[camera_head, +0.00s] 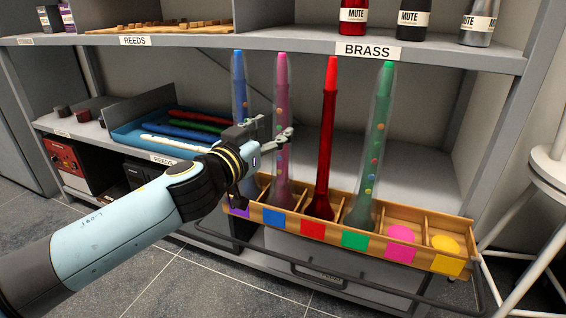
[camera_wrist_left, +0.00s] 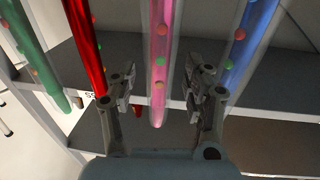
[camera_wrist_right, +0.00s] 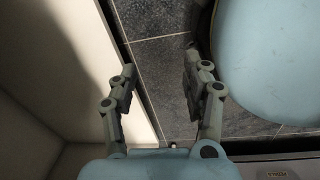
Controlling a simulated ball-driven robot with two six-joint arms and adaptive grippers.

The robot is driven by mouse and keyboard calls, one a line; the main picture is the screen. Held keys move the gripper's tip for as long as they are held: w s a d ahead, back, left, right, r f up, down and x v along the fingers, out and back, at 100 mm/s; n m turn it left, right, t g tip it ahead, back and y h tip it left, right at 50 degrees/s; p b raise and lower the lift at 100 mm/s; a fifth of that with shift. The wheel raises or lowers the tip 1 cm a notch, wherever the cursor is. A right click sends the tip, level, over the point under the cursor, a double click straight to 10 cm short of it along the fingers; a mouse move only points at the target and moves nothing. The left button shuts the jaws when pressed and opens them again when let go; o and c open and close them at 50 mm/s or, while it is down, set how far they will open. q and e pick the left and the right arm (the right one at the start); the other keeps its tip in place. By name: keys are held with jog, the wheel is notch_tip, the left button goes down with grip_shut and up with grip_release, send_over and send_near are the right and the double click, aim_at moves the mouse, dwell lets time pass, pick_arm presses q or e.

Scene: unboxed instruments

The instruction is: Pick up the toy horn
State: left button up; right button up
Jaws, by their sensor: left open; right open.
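Four tall toy horns stand upright in a wooden rack (camera_head: 268,197): blue (camera_head: 239,85), pink (camera_head: 282,85), red (camera_head: 328,120) and green (camera_head: 381,110). The blue and pink horns are partly hidden by my left arm and gripper. My left gripper (camera_head: 272,133) is open at the pink horn's mid-height. In the left wrist view, the pink horn (camera_wrist_left: 160,45) appears between its fingers (camera_wrist_left: 160,90), with the red horn (camera_wrist_left: 86,45) left and the blue horn (camera_wrist_left: 248,50) right. I cannot tell if a finger touches it. My right gripper (camera_wrist_right: 160,68) is open and empty, away from the horns.
The rack's two right compartments hold no horn. A BRASS-labelled shelf (camera_head: 440,57) with several MUTE bottles (camera_head: 414,20) hangs above. A blue tray (camera_head: 125,132) with coloured sticks lies left. A rail runs in front of the rack; a white stool (camera_head: 545,165) stands right.

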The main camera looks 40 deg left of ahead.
aim_at(278, 124)
pick_arm(q)
jog(key=w, duration=0.1)
jog(key=w+p, duration=0.1)
jog(key=w, duration=0.2)
jog(key=shift+w+a+r+p, duration=0.3)
jog(key=shift+r+p, duration=0.1)
jog(key=shift+w+f, duration=0.15)
jog(key=shift+w, duration=0.1)
grip_shut()
pick_arm(e)
jog(key=s+d+f, duration=0.1)
jog(key=s+f, duration=0.2)
jog(key=s, duration=0.2)
jog(key=shift+d, duration=0.15)
